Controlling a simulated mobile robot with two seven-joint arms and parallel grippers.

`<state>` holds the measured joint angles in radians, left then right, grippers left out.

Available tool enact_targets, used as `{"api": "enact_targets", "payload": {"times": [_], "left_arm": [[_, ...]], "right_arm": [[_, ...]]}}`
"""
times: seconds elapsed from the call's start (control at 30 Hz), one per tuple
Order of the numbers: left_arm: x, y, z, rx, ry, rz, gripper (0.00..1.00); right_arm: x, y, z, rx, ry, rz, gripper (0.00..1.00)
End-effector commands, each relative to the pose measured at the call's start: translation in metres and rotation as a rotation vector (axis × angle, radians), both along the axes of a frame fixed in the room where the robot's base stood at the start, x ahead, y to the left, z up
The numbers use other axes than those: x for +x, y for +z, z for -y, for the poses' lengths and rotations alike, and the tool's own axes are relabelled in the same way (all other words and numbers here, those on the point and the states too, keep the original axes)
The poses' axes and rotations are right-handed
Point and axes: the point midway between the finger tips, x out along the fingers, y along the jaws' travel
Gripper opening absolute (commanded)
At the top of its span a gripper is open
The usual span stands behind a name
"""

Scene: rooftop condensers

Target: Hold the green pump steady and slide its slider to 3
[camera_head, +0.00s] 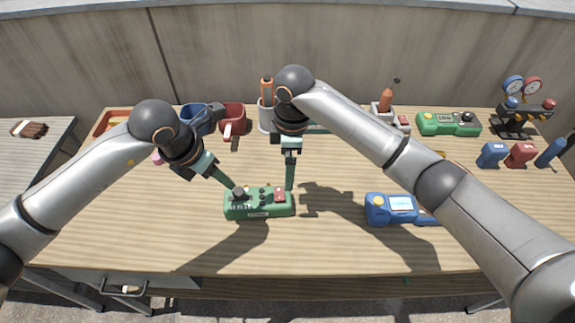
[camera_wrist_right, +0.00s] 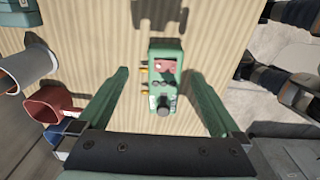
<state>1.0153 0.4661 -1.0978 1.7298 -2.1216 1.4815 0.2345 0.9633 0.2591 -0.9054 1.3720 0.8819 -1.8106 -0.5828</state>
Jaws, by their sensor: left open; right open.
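The green pump (camera_head: 258,210) lies near the middle of the wooden table, with a dark knob at its left end and a red panel at its right. In the right wrist view the pump (camera_wrist_right: 176,52) shows between the spread fingers. My left gripper (camera_head: 232,187) is open, its fingertips slanting down at the pump's left end near the knob. My right gripper (camera_head: 290,188) is open and points straight down by the pump's right end. I cannot tell whether either one touches it. The slider and its scale are too small to read.
Another green device (camera_head: 435,124) stands at the back right. A blue device (camera_head: 378,213) lies right of the pump, partly behind my right arm. A red cup (camera_head: 235,113), a gauge set (camera_head: 512,118) and several small items line the back. The front table strip is clear.

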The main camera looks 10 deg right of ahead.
Motion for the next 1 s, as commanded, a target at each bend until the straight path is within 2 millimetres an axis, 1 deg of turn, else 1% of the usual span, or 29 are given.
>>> {"api": "enact_targets", "payload": {"times": [0.13, 0.23, 0.37, 0.6, 0.7, 0.83, 1.0], "left_arm": [[0.0, 0.0, 0.0, 0.0, 0.0, 0.0, 0.5], [0.0, 0.0, 0.0, 0.0, 0.0, 0.0, 0.5], [0.0, 0.0, 0.0, 0.0, 0.0, 0.0, 0.5], [0.0, 0.0, 0.0, 0.0, 0.0, 0.0, 0.5], [0.0, 0.0, 0.0, 0.0, 0.0, 0.0, 0.5], [0.0, 0.0, 0.0, 0.0, 0.0, 0.0, 0.5], [0.0, 0.0, 0.0, 0.0, 0.0, 0.0, 0.5]], "right_arm": [[-0.009, 0.0, -0.005, -0.035, 0.061, -0.019, 1.0], [-0.01, -0.009, -0.005, -0.038, 0.066, -0.024, 1.0], [-0.01, -0.029, -0.004, -0.038, 0.063, -0.024, 1.0], [-0.01, -0.077, -0.004, -0.038, 0.061, -0.025, 1.0], [-0.01, -0.094, -0.005, -0.036, 0.061, -0.023, 1.0], [-0.009, -0.111, -0.004, -0.036, 0.06, -0.023, 1.0], [-0.009, -0.121, -0.005, -0.036, 0.06, -0.019, 1.0]]}}
